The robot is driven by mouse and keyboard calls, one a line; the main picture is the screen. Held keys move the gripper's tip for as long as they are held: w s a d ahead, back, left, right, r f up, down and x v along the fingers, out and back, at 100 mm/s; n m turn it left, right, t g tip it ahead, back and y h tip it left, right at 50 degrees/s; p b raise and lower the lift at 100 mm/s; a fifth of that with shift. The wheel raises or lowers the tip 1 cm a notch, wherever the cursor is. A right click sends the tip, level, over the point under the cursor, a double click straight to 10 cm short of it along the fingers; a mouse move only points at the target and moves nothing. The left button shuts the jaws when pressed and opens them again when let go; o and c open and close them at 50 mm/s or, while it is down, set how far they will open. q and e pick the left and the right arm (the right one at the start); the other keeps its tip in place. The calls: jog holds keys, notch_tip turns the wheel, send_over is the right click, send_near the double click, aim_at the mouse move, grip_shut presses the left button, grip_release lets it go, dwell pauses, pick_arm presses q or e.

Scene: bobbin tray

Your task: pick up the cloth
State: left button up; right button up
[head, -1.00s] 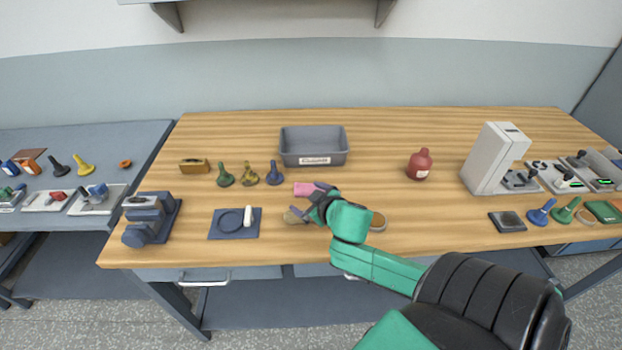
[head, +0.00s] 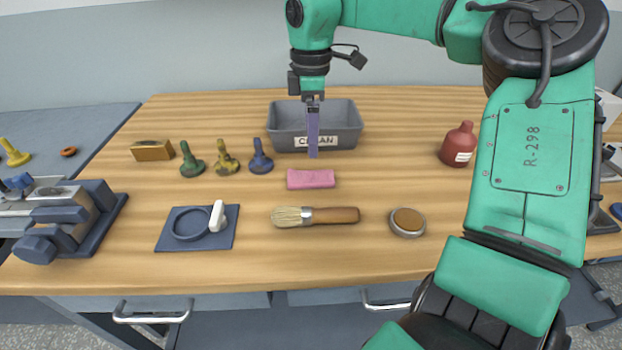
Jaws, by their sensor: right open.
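The pink folded cloth (head: 311,179) lies flat on the wooden bench in the middle of the head view, in front of the grey tray. My right gripper (head: 313,154) points straight down, with its fingertips just behind and above the cloth in the picture. It is open, seen edge-on, with nothing visible between its fingers. Whether it touches the cloth is hard to tell, but they look apart. My left gripper is not in view.
The grey bin labelled CLEAN (head: 350,120) stands behind the gripper. A brush (head: 330,216) and a round tin (head: 407,222) lie in front. Several bobbin-like pieces (head: 227,163) stand left, a red bottle (head: 459,145) right. A blue pad (head: 168,241) lies front left.

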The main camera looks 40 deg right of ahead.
aim_at(311, 173)
notch_tip(311, 173, down, 10)
jog(key=shift+r+p, duration=0.25)
jog(key=shift+p, duration=0.55)
jog(key=shift+w+f, duration=0.1)
jog(key=shift+f, duration=0.35)
jog(key=c, duration=1.3)
